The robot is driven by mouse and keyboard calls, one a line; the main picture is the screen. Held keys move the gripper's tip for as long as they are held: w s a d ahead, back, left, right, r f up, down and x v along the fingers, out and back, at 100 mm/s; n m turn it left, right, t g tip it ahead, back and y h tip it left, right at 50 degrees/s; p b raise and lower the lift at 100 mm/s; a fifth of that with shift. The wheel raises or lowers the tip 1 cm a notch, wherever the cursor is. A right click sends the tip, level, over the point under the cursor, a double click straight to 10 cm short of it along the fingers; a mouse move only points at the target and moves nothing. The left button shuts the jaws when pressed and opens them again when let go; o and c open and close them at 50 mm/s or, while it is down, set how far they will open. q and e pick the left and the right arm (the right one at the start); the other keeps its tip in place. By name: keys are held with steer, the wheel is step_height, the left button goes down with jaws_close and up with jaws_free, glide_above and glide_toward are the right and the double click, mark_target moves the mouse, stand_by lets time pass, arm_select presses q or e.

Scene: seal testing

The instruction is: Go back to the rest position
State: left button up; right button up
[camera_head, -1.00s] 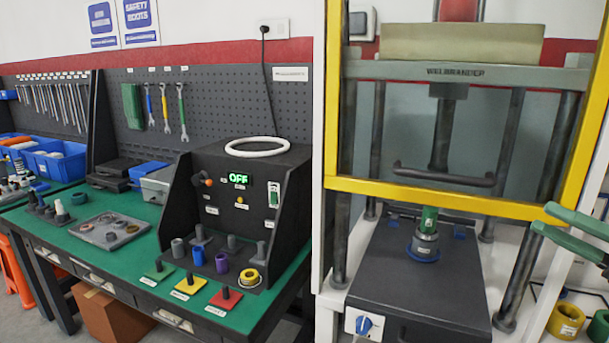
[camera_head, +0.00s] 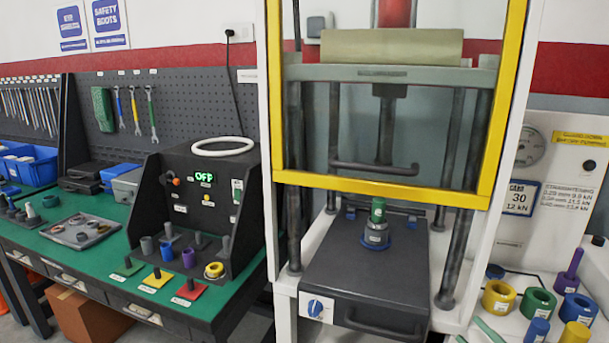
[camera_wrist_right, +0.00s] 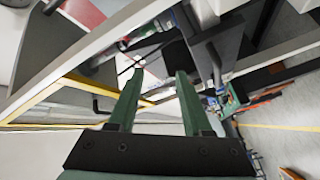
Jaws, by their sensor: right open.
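My right gripper (camera_head: 475,334) shows only as green finger ends at the bottom edge of the head view, in front of the press's right side. In the right wrist view the two green fingers (camera_wrist_right: 160,75) stand apart with nothing between them. My left gripper is not in view. The press (camera_head: 485,150) has a yellow-framed guard, raised over a dark drawer-like base (camera_head: 360,265). On that base stands a green and grey cylindrical part (camera_head: 377,225) with a blue ring at its foot. The gripper is apart from it.
A green workbench (camera_head: 95,255) on the left carries a black test box (camera_head: 180,175) reading OFF. Several coloured rings and cylinders, including a yellow ring (camera_head: 498,298), stand on the white surface at the lower right. A gauge panel (camera_head: 555,160) is behind them.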

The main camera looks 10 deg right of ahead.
steer(key=s+a+f+m+g+h, duration=0.25)
steer(key=a+f+m, duration=0.35)
steer(key=f, duration=0.6)
steer(key=s+a+f+m+g+y, duration=0.1)
steer(key=s+a+f, duration=0.4)
steer(key=a, duration=0.5)
steer(key=s+a+f+m+g+y, duration=0.2)
steer(key=s+a+f+g, duration=0.4)
steer(key=a, duration=0.4)
steer(key=shift+s+a+f+m+p, duration=0.15)
steer(key=shift+a+f+m+p, duration=0.25)
steer(key=shift+f, duration=0.45)
